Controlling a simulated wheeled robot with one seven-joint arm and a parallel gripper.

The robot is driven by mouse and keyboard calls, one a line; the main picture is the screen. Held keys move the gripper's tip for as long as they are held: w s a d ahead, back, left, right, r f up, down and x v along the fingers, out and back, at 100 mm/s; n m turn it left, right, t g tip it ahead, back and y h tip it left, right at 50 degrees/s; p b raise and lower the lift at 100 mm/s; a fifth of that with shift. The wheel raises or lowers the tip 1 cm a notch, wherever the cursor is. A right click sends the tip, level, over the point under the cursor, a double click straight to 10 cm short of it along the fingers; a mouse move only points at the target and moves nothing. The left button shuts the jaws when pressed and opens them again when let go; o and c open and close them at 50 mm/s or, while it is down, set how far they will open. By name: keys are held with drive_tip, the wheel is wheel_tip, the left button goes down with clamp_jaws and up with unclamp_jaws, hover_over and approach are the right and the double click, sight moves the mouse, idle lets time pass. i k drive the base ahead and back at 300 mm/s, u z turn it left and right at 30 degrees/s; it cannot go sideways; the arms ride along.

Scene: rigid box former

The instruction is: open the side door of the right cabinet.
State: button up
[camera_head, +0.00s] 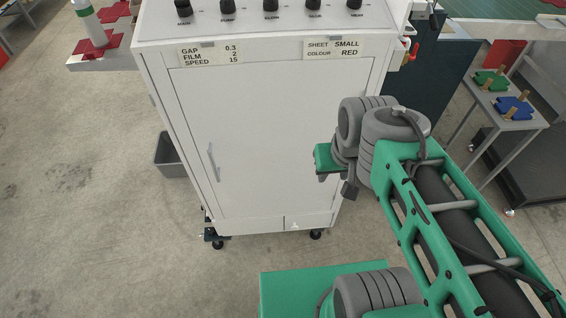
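A white cabinet (160,75) on casters stands in the middle of the view, with one broad face toward me. That face has a tall flat door (275,130), which looks shut and flush with its frame. A slim vertical door handle (213,162) sits near the door's left edge. My gripper (331,165) is in front of the door's right part, well right of the handle and apart from it. Its fingers are small and mostly hidden by the wrist, so its opening cannot be made out. I cannot tell whether this is the right cabinet.
Several black knobs (270,8) line the cabinet's top panel. A grey bin (170,155) stands on the floor at its left. A table (505,115) with green and blue pieces is at the right. The floor (90,220) at front left is clear.

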sight(256, 129)
drive_tip(key=k, duration=1.1)
drive_tip(key=u, duration=0.85)
drive_tip(key=i, duration=0.8)
drive_tip(key=u, duration=0.9)
